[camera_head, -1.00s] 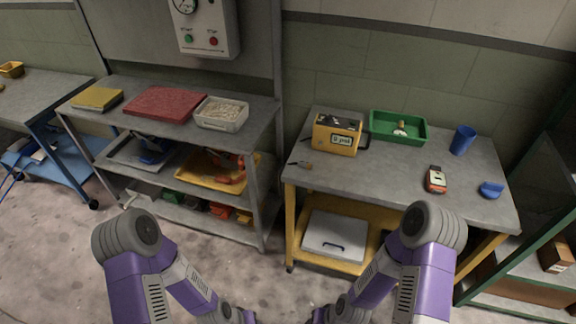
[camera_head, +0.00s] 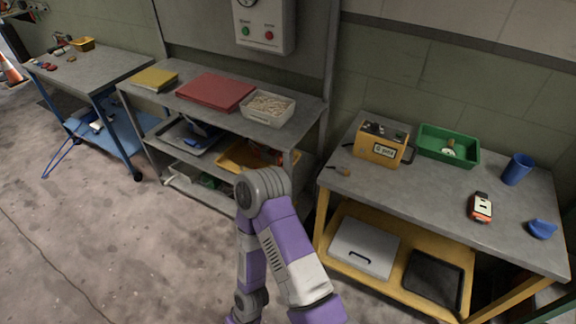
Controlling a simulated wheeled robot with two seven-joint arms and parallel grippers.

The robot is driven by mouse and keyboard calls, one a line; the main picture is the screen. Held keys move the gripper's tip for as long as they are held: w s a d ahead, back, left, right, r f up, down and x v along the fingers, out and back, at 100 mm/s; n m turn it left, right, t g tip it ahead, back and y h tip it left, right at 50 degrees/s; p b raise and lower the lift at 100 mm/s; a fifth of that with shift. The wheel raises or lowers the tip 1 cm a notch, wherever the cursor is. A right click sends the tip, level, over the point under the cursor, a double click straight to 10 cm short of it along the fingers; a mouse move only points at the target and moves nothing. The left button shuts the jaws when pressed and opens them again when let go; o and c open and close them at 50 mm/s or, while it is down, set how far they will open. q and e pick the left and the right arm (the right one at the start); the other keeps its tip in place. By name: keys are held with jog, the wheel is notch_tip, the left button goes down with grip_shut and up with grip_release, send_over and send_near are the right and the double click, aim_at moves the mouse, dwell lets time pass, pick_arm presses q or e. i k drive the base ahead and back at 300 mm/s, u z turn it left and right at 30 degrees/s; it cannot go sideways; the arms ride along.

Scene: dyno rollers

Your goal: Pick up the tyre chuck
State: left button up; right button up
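A small pale, brass-coloured fitting (camera_head: 449,148) lies in the green tray (camera_head: 466,159) at the back of the right-hand workbench; it may be the tyre chuck, but it is too small to tell. A small tool with an orange handle (camera_head: 342,171) lies near the bench's left edge. Neither of my grippers is in view. One of my purple and grey arms rises in the lower middle of the head view, apart from the bench, with its gripper end out of sight.
A yellow box with a display (camera_head: 381,146), an orange and black handheld device (camera_head: 480,207), a blue cup (camera_head: 517,169) and a blue object (camera_head: 542,229) stand on the bench. A loaded shelf rack (camera_head: 313,116) is left of it. Floor at lower left is clear.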

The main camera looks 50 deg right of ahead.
aim_at(340, 170)
jog(key=u, duration=0.1)
jog(key=i, duration=1.7)
jog(key=z, duration=2.7)
